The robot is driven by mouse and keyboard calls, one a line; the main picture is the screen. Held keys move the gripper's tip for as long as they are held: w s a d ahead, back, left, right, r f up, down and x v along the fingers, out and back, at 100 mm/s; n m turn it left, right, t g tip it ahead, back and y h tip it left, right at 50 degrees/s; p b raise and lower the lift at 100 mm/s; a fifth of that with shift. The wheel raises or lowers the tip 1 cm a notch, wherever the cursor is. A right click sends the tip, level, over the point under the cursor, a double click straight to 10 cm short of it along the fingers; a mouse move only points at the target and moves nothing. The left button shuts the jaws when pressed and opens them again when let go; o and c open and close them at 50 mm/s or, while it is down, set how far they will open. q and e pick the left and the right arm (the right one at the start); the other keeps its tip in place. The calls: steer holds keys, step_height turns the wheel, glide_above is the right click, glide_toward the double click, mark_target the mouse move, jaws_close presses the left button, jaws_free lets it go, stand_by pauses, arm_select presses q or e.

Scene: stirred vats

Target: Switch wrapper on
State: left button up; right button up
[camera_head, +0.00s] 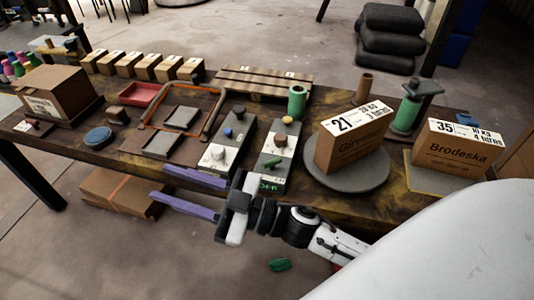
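A white and grey control box (274,170) stands near the front edge of the table. It carries a brown knob (281,140), a yellow knob (287,120), a small green lever (272,162) and a display reading OFF in green (268,187). To its right a round grey turntable (347,184) bears a carton (348,148) marked 21. I cannot tell for sure which box is the wrapper's. My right gripper (162,183) has two purple fingers spread apart with nothing between them, at the table's front edge, left of the OFF display. My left gripper is not in view.
A second control box (223,150) with a blue knob stands left of the first. A carton (456,147) marked 35 is at the right. A green roll (297,103), a pallet (264,82), a red tray (138,94) and several small cartons stand farther back.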

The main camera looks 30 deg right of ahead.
steer(key=s+a+r+n+g+y, duration=0.3)
steer(key=a+r+n+g+y, duration=0.1)
steer(key=n+g, duration=0.3)
steer(key=m+g+h+p, duration=0.1)
steer(key=g+h+p, duration=0.35)
steer(key=h, duration=1.45)
glide_toward(268, 163)
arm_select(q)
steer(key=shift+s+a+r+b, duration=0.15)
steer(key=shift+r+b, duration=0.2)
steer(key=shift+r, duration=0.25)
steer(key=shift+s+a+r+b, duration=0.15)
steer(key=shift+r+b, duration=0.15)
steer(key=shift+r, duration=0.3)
arm_select(e)
steer(key=shift+g, duration=0.65)
steer(key=w+f, duration=0.1)
steer(key=f, duration=0.4)
steer(key=w+f, duration=0.1)
steer(key=f, duration=0.2)
steer(key=shift+w+d+f, duration=0.25)
steer(key=shift+w, duration=0.1)
jaws_close()
